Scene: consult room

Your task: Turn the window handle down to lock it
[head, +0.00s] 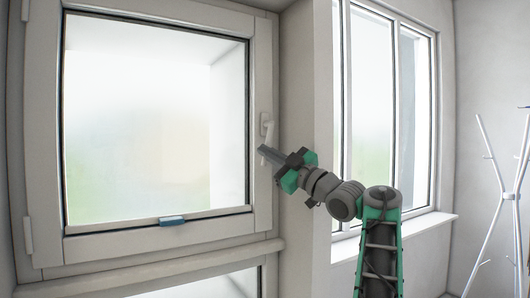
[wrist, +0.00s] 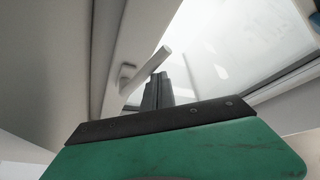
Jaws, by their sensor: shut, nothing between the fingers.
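The white window handle (head: 266,122) is on the right stile of the closed-looking window sash (head: 262,200) in the head view. Its lever appears to run downward behind my fingertips, which partly hide it; its exact angle is hard to tell. My gripper (head: 263,151) is shut and empty, right at the handle, reaching in from the lower right. In the wrist view the handle's lever (wrist: 152,60) slants up and right from its base, just beyond the tips of my gripper (wrist: 157,78). I cannot tell whether they touch.
A small blue piece (head: 172,221) sits on the sash's bottom rail. A second window (head: 385,100) with a sill (head: 420,224) is to the right, past a wall corner. A white coat stand (head: 508,196) is at the far right.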

